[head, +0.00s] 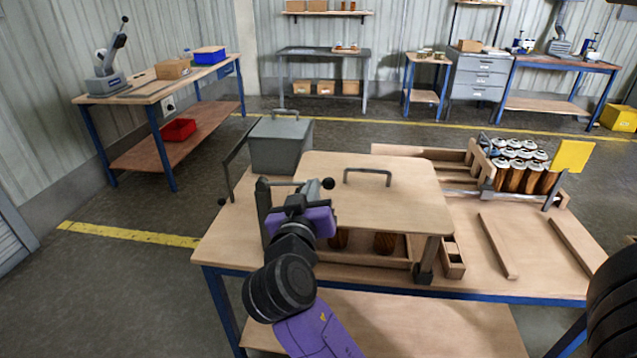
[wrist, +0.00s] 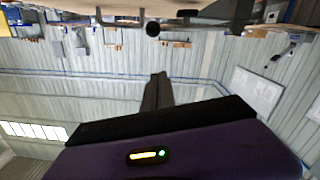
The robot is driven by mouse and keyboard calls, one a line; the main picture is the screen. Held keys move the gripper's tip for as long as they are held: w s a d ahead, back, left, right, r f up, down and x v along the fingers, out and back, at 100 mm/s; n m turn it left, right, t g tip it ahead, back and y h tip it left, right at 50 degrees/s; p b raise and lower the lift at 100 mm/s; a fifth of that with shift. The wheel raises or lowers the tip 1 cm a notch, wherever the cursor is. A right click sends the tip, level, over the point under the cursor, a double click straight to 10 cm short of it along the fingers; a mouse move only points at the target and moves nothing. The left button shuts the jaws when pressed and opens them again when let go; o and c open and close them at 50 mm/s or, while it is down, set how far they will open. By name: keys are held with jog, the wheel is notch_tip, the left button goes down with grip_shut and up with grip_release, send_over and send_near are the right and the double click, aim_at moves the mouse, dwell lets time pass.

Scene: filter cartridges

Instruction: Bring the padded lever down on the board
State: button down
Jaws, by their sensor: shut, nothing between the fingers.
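The board (head: 400,205) is a flat wooden panel with a dark bar handle (head: 368,173), lying over a wooden frame on the bench. A dark clamp post (head: 263,205) stands at its left edge. A lever with a black ball knob (head: 328,184) reaches from there over the board's left part. The knob also shows at the top of the wrist view (wrist: 152,29). I cannot make out the pad or whether it touches the board. My gripper (head: 291,203) is beside the lever, partly hiding it; its shut, empty fingers show in the wrist view (wrist: 156,88), apart from the knob.
A grey box (head: 281,148) stands behind the board's left end, with a dark bar (head: 235,158) beside it. Brown cartridges (head: 515,178) with pale tops stand in a rack at the right. Wooden strips (head: 497,245) lie on the right bench top, with bare room between them.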

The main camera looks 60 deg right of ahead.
jog(key=p, duration=0.2)
send_over(327, 185)
jog(key=a, duration=0.3)
jog(key=f, duration=0.1)
jog(key=d+f, duration=0.1)
jog(key=f, duration=0.1)
jog(key=shift+w+f, duration=0.1)
jog(key=shift+f, duration=0.05)
jog(key=shift+d+f, duration=0.15)
jog(key=shift+f, duration=0.3)
jog(key=shift+f, duration=0.1)
jog(key=f+b, duration=0.1)
jog(key=b, duration=0.1)
jog(key=f+m+b, duration=0.1)
jog(key=shift+s+b, duration=0.3)
jog(key=shift+b, duration=0.1)
jog(key=shift+d+f, duration=0.1)
